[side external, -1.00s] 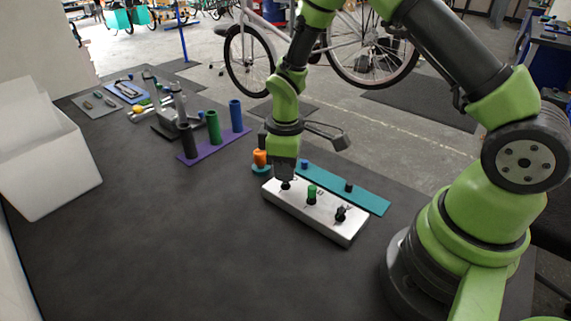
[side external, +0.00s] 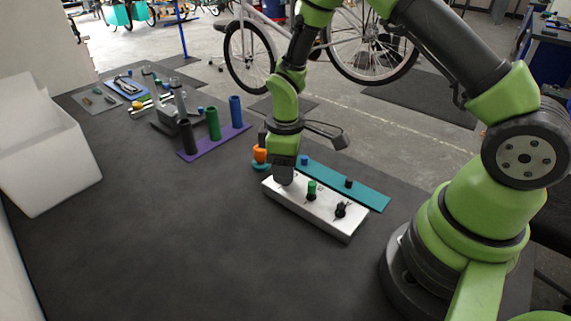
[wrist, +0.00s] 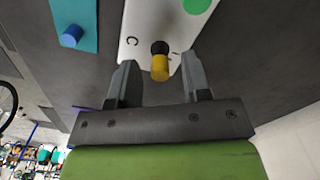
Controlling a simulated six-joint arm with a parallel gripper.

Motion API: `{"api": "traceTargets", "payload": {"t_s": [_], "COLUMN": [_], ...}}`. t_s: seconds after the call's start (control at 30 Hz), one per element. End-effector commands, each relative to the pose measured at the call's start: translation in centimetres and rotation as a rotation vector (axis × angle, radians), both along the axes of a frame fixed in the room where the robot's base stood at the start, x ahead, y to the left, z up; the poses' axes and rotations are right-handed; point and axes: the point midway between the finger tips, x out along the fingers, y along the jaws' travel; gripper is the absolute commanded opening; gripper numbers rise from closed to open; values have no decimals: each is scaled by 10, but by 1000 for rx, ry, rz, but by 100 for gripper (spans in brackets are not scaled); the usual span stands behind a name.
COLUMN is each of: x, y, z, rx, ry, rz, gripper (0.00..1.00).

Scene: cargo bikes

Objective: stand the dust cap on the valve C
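The white valve block (side external: 325,222) stands in front of the teal strip. In the wrist view, the letter C is printed on the block (wrist: 140,22) beside a black valve (wrist: 160,47). The yellow dust cap (wrist: 160,68) is upright in line with this valve; I cannot tell whether it is fully seated. My gripper (wrist: 159,62) is open, with one finger on each side of the cap and a visible gap to both. In the side view, my gripper (side external: 284,180) is low over the block's left end and hides valve C and the cap.
A green cap (side external: 312,187) and a black valve (side external: 340,209) stand farther along the block. The teal strip (side external: 326,177) behind carries a blue cap (side external: 304,160) and a black piece (side external: 348,183). A purple tube rack (side external: 216,145) and white bin (side external: 50,165) stand left. Front table is clear.

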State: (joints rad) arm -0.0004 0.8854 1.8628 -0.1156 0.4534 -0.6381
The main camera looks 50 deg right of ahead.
Motion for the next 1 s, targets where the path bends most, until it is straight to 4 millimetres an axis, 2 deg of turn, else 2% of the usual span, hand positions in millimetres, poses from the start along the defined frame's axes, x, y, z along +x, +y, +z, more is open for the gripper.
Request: {"api": "traceTargets", "payload": {"t_s": [0.27,0.37,0.47,0.7,1.0], "x": [0,1,1,1,-2], "y": [0,0,0,0,1], "z": [1,7,22,70,106], "rx": [0,0,-1,0,3], "ry": [0,-4,-5,-7,-15], "rz": [0,1,0,1,-17], "gripper": [46,46,46,46,46]}}
